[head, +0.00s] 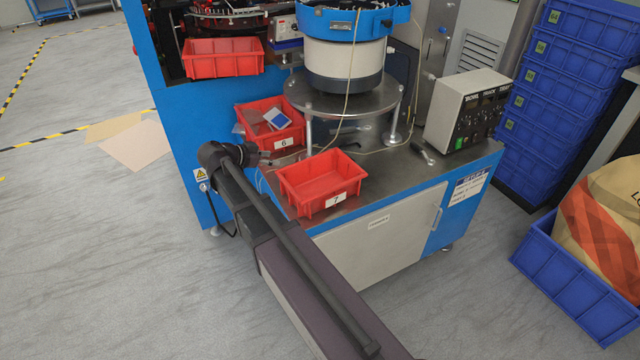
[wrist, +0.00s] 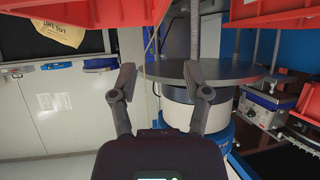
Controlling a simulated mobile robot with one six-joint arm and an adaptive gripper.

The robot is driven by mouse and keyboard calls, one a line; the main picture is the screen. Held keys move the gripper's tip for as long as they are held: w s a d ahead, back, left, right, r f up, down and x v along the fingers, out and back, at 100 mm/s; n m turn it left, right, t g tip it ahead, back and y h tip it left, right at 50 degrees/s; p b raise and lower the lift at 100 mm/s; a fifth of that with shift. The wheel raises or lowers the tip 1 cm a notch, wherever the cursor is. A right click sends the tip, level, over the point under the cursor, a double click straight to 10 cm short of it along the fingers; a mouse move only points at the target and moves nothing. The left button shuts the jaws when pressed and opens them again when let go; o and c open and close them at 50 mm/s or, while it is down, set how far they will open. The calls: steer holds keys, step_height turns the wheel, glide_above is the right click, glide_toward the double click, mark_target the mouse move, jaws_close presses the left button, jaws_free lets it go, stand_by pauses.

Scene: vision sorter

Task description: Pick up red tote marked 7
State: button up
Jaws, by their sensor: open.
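The red tote marked 7 (head: 324,198) sits upright near the front edge of the metal worktop (head: 400,165). It looks empty, and its white label faces front. My gripper (head: 285,158) is left of and just behind this tote, close to it and apart from its walls as far as I can tell. In the upside-down wrist view my gripper (wrist: 158,74) shows both fingers spread with nothing between them. A red tote (wrist: 85,10), apparently tote 7, shows at the upper left there, cut off by the frame; its label is hidden.
Red tote 6 (head: 255,115), holding a blue-and-white item, stands behind my gripper. Another red tote (head: 222,60) is higher up. The round feeder stand (head: 345,100) and control box (head: 468,108) stand behind tote 7. Blue crates (head: 560,110) are stacked right.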

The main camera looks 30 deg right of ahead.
steer(key=b, duration=0.3)
glide_toward(304, 161)
steer(key=x, duration=0.2)
steer(key=shift+w+d+f, duration=0.2)
steer(key=shift+d, duration=0.1)
steer(key=shift+w+d+f+b, duration=0.2)
steer(key=shift+d+b, duration=0.2)
steer(key=shift+d, duration=0.3)
steer(key=shift+f+b+x, duration=0.2)
steer(key=shift+b+x, duration=1.05)
steer(key=shift+x, duration=0.9)
steer(key=shift+d+f, duration=0.1)
steer(key=shift+d, duration=0.2)
